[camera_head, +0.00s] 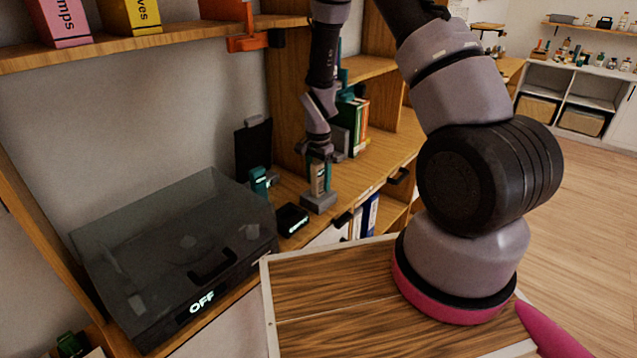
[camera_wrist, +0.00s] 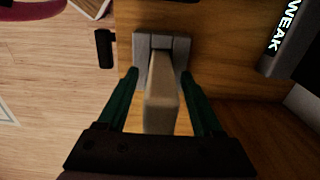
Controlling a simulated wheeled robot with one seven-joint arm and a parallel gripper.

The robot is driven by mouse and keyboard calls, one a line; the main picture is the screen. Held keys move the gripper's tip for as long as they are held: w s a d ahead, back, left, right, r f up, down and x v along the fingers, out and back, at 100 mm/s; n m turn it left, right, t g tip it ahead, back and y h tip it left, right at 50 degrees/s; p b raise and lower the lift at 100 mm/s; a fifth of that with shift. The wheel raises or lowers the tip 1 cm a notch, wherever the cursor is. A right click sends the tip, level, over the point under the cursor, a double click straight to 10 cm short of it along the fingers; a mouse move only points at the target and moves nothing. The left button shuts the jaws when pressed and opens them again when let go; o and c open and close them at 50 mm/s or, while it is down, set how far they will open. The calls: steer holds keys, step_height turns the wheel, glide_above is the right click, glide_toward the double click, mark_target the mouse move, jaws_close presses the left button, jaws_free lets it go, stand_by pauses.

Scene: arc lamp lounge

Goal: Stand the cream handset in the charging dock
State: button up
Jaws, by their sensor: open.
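The cream handset (camera_head: 318,179) stands about upright with its lower end at the grey charging dock (camera_head: 319,204) on the wooden shelf top. In the wrist view the handset (camera_wrist: 161,105) points down into the middle of the dock (camera_wrist: 180,48); how deep it sits cannot be told. My gripper (camera_head: 319,184) is open, with its teal fingers on either side of the handset. In the wrist view my gripper (camera_wrist: 160,78) shows a gap between each finger and the handset. The fingertips are close above the dock.
A small black device (camera_head: 292,219) with a lit display sits left of the dock. A teal object (camera_head: 259,182) stands behind it. A dark lidded turntable (camera_head: 180,255) marked OFF fills the left. Books (camera_head: 356,122) stand behind my gripper. A dark drawer handle (camera_wrist: 105,48) juts out at the front edge.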

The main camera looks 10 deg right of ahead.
jaws_close()
steer(key=shift+r, duration=0.1)
